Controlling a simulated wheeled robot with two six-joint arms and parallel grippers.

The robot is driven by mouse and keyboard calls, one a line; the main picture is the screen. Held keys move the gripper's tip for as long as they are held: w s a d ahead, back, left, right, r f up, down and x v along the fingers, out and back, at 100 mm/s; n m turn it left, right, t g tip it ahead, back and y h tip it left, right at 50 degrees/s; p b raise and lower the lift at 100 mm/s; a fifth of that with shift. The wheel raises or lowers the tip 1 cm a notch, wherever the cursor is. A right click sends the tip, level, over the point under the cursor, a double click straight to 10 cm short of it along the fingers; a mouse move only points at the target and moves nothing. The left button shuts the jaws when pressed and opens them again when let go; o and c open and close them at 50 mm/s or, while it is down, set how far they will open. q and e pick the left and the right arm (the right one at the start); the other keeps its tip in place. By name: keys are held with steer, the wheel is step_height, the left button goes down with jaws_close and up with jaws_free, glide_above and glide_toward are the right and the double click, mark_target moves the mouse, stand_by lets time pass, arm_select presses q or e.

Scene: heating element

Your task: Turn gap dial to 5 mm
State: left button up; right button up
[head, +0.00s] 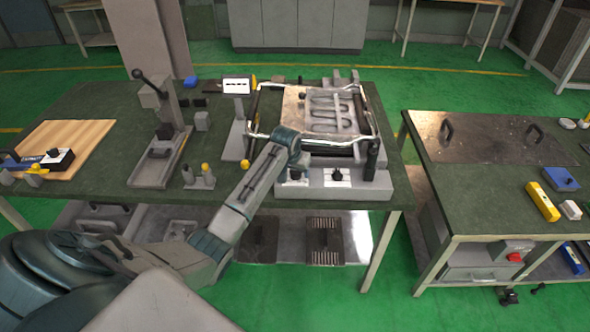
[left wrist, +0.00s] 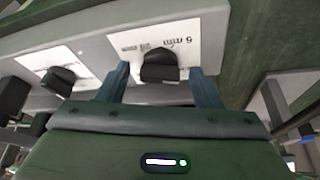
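The gap dial is a black knob (left wrist: 160,66) on a white plate that reads "5 mm" upside down in the left wrist view. In the head view its white plate (head: 289,182) is at the left of the machine's front panel, partly covered by my left arm. My left gripper (left wrist: 163,84) is open, with one finger on each side of the knob and a visible gap on both sides. In the head view the gripper (head: 294,164) is at the front panel, its fingers hard to make out. The knob's pointer direction cannot be told. My right gripper is not in view.
A second black dial (head: 337,174) is to the right on the same panel; it also shows in the left wrist view (left wrist: 58,79). The machine has a wire frame (head: 312,143) and a black upright handle (head: 372,158). A lever press (head: 160,150) stands to the left.

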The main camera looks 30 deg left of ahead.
arm_select(q)
steer(key=c, duration=0.9)
steer(key=shift+d+r+n+y+p, duration=0.15)
steer(key=shift+n+y+p, duration=0.1)
steer(key=shift+n+p, duration=0.4)
steer(key=shift+a+r+n+y+p, duration=0.1)
steer(key=shift+n+y+p, duration=0.15)
steer(key=shift+n+p, duration=0.4)
steer(key=n+p, duration=0.2)
steer(key=shift+w+d+n+g+y, duration=0.1)
steer(key=shift+d+n+g+y, duration=0.05)
steer(key=shift+n+g+y, duration=0.2)
steer(key=n+g+y, duration=0.1)
steer(key=n, duration=0.2)
steer(key=shift+w+f+p, duration=0.1)
steer(key=shift+p, duration=0.3)
steer(key=shift+n+g+y, duration=0.35)
steer(key=shift+n+g, duration=0.3)
steer(key=shift+n, duration=1.4)
steer(key=shift+w, duration=0.1)
steer(key=o, duration=1)
steer(key=shift+f, duration=0.1)
